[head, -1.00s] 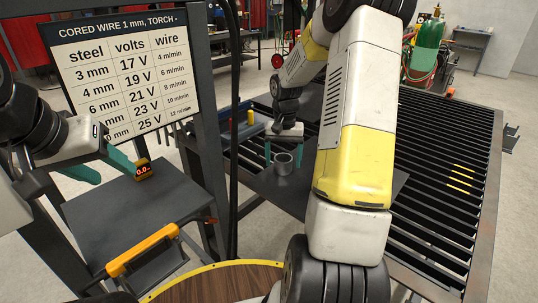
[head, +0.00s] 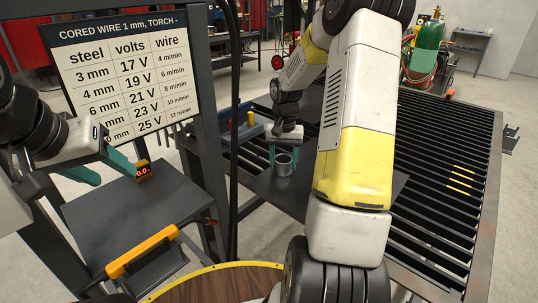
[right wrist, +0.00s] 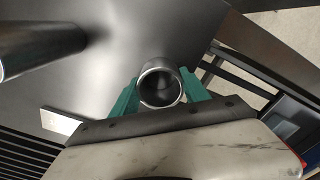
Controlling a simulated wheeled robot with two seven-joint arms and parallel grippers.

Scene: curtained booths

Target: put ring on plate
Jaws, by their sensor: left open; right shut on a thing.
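The ring (head: 284,165) is a short grey metal tube, and it also shows in the right wrist view (right wrist: 161,84). My right gripper (head: 283,155) is shut on it, with one teal finger on each side; the fingers also show in the right wrist view (right wrist: 160,90). The plate (head: 262,184) is a dark flat sheet on the slatted table, partly hidden by my right arm; its surface fills much of the right wrist view (right wrist: 115,75). The ring is upright over the plate's left part. I cannot tell whether it touches the plate. My left gripper (head: 103,168) is open and empty.
A dark cylinder (right wrist: 38,48) and a small light block (right wrist: 60,122) show over the plate in the right wrist view. The slatted table (head: 440,180) is mostly clear at right.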

